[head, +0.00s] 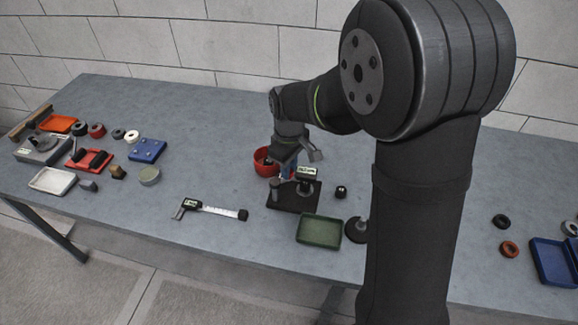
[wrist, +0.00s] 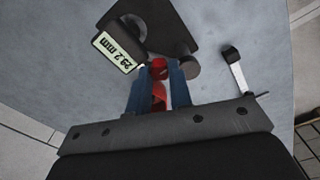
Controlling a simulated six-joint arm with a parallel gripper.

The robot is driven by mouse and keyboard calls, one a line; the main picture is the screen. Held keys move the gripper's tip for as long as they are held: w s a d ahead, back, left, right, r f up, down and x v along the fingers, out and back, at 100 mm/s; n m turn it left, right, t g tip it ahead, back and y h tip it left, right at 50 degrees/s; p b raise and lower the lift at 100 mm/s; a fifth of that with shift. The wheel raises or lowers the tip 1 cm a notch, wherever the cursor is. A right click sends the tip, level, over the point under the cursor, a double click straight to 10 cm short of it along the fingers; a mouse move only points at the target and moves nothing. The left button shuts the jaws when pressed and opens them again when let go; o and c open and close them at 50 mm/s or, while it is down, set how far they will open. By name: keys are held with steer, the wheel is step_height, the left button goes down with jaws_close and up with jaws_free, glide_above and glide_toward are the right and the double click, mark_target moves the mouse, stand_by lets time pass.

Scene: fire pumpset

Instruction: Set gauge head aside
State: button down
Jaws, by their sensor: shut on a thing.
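A gauge head with a pale display reading 29.2 mm (wrist: 115,52) sits over a dark base plate (wrist: 178,40). In the head view the display (head: 306,171) stands above the dark plate (head: 290,205) at the middle of the table. My gripper (head: 286,172) is low, just left of the display. In the wrist view its blue fingers (wrist: 159,72) are shut on a small red part (wrist: 159,66) beside the display. Whether this red part is joined to the gauge head I cannot tell. A grey round post top (wrist: 190,67) is close to the right finger.
A red bowl (head: 262,163) is close behind my gripper. A green tray (head: 319,230) and a caliper (head: 209,210) lie in front. Several small parts and trays fill the left end. A blue tray (head: 553,262) is at the right. Bare table lies left of the bowl.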

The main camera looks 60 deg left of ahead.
steer(key=shift+s+d+m, duration=0.55)
steer(key=shift+s+m, duration=0.1)
steer(key=shift+m, duration=2)
steer(key=shift+s+d+m, duration=0.55)
steer(key=shift+s+m, duration=0.15)
steer(key=shift+m, duration=1.9)
steer(key=shift+s+d+m, duration=0.55)
steer(key=shift+s+m, duration=0.1)
steer(key=shift+m, duration=2)
steer(key=c, duration=1.3)
jaws_free()
step_height(320, 180, up, 17)
steer(key=shift+r, duration=0.2)
